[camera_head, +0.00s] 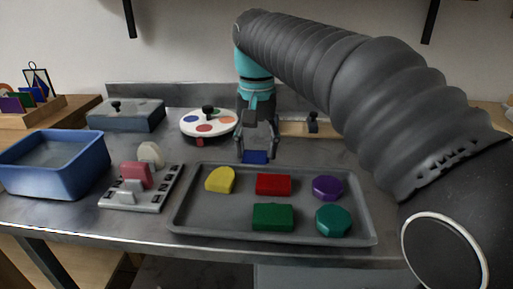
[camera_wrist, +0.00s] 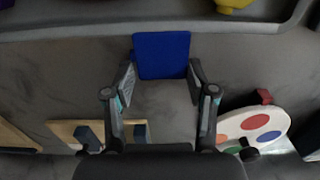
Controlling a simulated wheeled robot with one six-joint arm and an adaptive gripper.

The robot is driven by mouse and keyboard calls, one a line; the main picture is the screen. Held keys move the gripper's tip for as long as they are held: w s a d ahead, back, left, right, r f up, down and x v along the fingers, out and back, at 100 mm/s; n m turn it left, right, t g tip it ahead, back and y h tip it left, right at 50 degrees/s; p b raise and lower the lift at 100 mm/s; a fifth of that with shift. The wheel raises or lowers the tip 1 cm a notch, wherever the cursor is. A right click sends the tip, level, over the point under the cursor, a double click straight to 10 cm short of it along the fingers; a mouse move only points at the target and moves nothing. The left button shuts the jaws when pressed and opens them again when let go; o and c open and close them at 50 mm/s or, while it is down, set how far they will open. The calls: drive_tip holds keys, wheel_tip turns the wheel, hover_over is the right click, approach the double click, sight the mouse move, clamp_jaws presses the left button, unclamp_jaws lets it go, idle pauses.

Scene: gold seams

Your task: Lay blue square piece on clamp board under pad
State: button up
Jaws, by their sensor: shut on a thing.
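The blue square piece (camera_head: 255,157) is between the fingertips of my gripper (camera_head: 257,148), which is shut on it. It hangs above the bench, just behind the grey tray. In the wrist view the blue piece (camera_wrist: 162,55) sits flat between both fingertips of my gripper (camera_wrist: 161,75). A wooden board (camera_head: 292,129) with a black upright clamp (camera_head: 313,122) stands behind and right of my gripper; I take it for the clamp board. The wooden board also shows in the wrist view (camera_wrist: 66,128), lower left. Its pad cannot be made out.
The grey tray (camera_head: 185,225) holds yellow, red, purple, green and teal pieces. A white disc with coloured spots (camera_head: 208,119) is left of my gripper. A blue bin (camera_head: 85,165), a numbered rack (camera_head: 150,205) and a grey box (camera_head: 125,118) stand further left. Bare bench lies between tray and board.

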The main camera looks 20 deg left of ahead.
drive_tip(key=shift+f, duration=0.15)
drive_tip(key=o, duration=1.3)
drive_tip(key=shift+o, duration=0.2)
